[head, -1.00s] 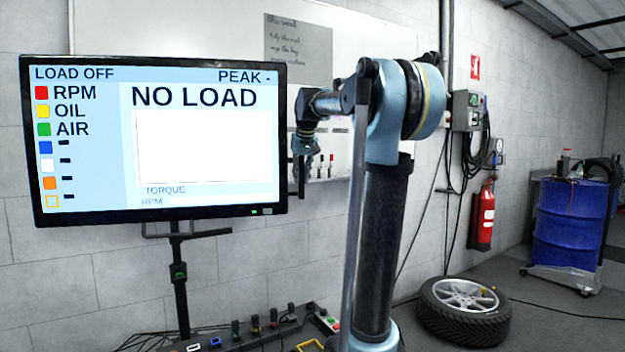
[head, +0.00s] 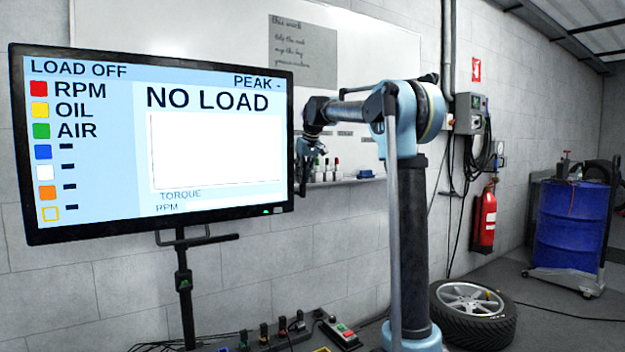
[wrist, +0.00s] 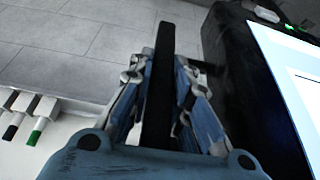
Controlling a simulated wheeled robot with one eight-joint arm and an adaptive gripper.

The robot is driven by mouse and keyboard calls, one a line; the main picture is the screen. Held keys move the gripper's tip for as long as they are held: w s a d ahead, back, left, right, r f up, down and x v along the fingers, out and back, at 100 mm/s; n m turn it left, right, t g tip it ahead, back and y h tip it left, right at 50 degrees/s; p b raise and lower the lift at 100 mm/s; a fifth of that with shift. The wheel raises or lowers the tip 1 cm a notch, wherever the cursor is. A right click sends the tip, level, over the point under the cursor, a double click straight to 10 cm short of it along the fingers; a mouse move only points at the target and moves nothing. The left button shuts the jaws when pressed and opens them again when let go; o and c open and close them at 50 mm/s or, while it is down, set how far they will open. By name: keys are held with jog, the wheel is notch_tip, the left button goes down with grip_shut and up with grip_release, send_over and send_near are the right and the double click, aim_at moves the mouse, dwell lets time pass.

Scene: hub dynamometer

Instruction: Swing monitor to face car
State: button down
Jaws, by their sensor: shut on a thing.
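The monitor (head: 218,112) is a black-framed screen reading "NO LOAD" on a dark stand (head: 183,285) at the left of the head view. It is turned at an angle, its left edge looking larger and nearer than its right. My gripper (head: 304,172) is at the monitor's right edge, partly hidden behind it in the head view. In the wrist view my gripper (wrist: 158,72) has its two fingers on either side of a dark upright bar (wrist: 157,100), shut on it. The bar stands close beside the monitor's frame (wrist: 250,90); where it joins is not clear.
A wheel with a tyre (head: 474,311) lies on the floor at right. A whiteboard (head: 190,30) with a marker ledge is behind the monitor. A button box (head: 341,333) sits low in front.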

jog(key=shift+w+d, duration=0.1)
jog(key=c, duration=1.5)
grip_release()
jog(key=v, duration=1.2)
jog(key=shift+f, duration=0.1)
